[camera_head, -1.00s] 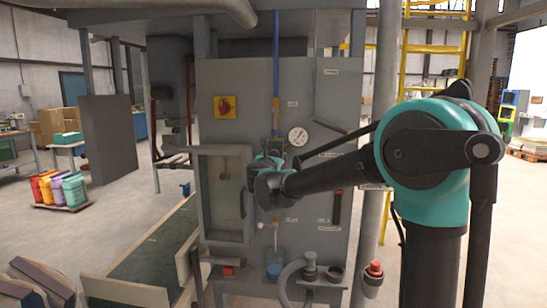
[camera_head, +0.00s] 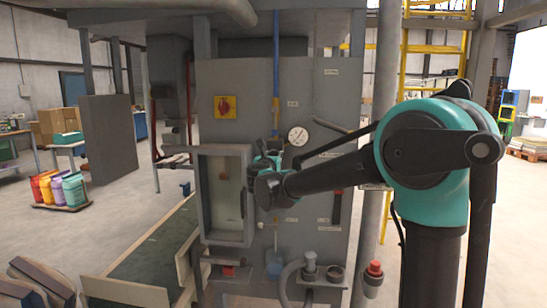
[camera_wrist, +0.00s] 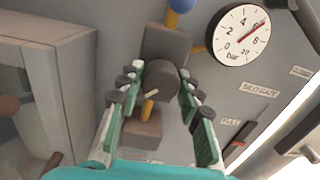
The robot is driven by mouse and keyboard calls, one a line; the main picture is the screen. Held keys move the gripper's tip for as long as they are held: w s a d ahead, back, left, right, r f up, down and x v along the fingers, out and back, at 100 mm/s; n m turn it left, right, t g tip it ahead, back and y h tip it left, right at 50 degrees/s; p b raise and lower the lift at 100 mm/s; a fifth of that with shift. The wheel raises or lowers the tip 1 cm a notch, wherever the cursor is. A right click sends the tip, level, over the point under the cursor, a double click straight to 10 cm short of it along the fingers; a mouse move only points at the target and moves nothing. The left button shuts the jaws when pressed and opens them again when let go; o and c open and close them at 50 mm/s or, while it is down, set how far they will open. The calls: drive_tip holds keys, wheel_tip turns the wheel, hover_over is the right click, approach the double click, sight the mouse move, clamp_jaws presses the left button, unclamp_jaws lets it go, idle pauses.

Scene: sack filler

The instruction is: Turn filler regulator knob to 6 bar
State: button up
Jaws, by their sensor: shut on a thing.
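The regulator knob (camera_wrist: 168,84) is a dark grey cylinder with a small pale mark, in the middle of the wrist view. My gripper (camera_wrist: 160,82) has its green-padded fingers on both sides of the knob, closed on it. In the head view my gripper (camera_head: 268,180) is in front of the filler panel, and the arm hides the knob. The round white pressure gauge (camera_wrist: 241,36) is up and right of the knob. Its red needle points to the upper right, near the 6; the exact reading is hard to tell. The gauge also shows in the head view (camera_head: 298,136).
A framed window box (camera_head: 224,240) juts out left of my gripper. A blue pipe (camera_head: 276,70) runs down to the regulator area. A red knob on a yellow plate (camera_head: 225,107) is on the upper panel. A hose (camera_head: 291,278) curves below.

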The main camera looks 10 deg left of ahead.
drive_tip(key=o, duration=1.2)
drive_tip(key=shift+c, duration=0.2)
drive_tip(key=shift+s, duration=0.1)
drive_tip(key=s, duration=1.1)
drive_tip(key=shift+s+a, duration=0.35)
drive_tip(key=shift+s, duration=0.05)
